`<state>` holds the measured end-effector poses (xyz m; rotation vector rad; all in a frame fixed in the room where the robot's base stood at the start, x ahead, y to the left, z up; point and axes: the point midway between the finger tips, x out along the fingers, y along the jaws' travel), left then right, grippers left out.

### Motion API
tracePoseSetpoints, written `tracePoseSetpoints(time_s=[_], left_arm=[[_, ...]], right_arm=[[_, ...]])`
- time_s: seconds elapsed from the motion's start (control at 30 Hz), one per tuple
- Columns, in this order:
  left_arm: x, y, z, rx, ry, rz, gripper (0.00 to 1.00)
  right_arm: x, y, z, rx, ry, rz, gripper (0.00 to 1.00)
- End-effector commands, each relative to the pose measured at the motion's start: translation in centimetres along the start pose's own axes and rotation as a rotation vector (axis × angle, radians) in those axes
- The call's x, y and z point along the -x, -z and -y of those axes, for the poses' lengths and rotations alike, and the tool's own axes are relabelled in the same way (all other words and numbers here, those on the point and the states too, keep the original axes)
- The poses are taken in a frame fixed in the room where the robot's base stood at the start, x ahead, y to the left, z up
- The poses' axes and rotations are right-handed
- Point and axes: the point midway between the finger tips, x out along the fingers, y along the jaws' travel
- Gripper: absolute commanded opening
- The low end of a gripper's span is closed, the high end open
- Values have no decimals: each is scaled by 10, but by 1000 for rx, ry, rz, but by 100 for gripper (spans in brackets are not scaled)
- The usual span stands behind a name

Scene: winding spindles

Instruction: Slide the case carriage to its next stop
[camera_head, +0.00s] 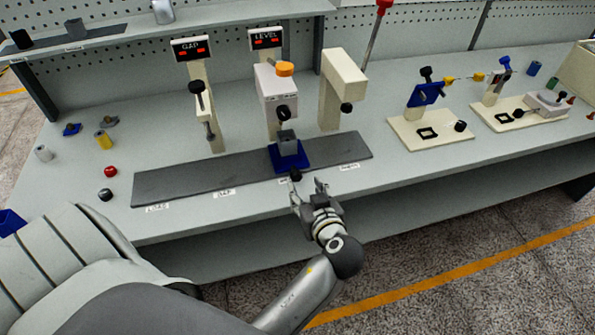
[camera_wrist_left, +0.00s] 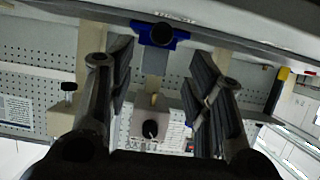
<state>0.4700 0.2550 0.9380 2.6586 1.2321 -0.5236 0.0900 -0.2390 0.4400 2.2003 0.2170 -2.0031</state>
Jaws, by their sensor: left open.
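The case carriage (camera_head: 277,160) is a blue block bearing a grey case (camera_head: 287,141). It sits on a long dark grey rail (camera_head: 195,181), at the third label from the left, in front of the station with the LEVEL display (camera_head: 265,38). A black knob (camera_head: 295,175) sticks out from its front. In the left wrist view the blue carriage (camera_wrist_left: 183,34) shows at the top centre, its knob (camera_wrist_left: 162,34) facing me. My left gripper (camera_head: 308,189) is open and empty just in front of the knob, its fingers apart and not around it. My right gripper is not in view.
A display reading CLAP (camera_head: 192,49) tops the post left of the carriage; a beige post (camera_head: 341,90) stands to the right by the last label (camera_head: 350,166). The rail is bare on both sides of the carriage. Red (camera_head: 110,171) and black knobs (camera_head: 105,194) lie left.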

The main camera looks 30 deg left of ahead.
Motion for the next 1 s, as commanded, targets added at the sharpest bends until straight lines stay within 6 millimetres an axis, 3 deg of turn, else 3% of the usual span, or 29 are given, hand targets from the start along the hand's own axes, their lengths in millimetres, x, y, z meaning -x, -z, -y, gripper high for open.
tracePoseSetpoints(time_s=[0.2,0.5,0.7,1.0], left_arm=[[-37,3,0,-7,1,-3,47],[-87,1,-1,-7,-1,0,47],[-101,0,-1,-5,-2,1,47],[-103,-1,-1,-4,-2,2,46]], right_arm=[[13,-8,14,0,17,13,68],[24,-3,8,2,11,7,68],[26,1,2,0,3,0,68],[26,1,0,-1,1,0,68]])
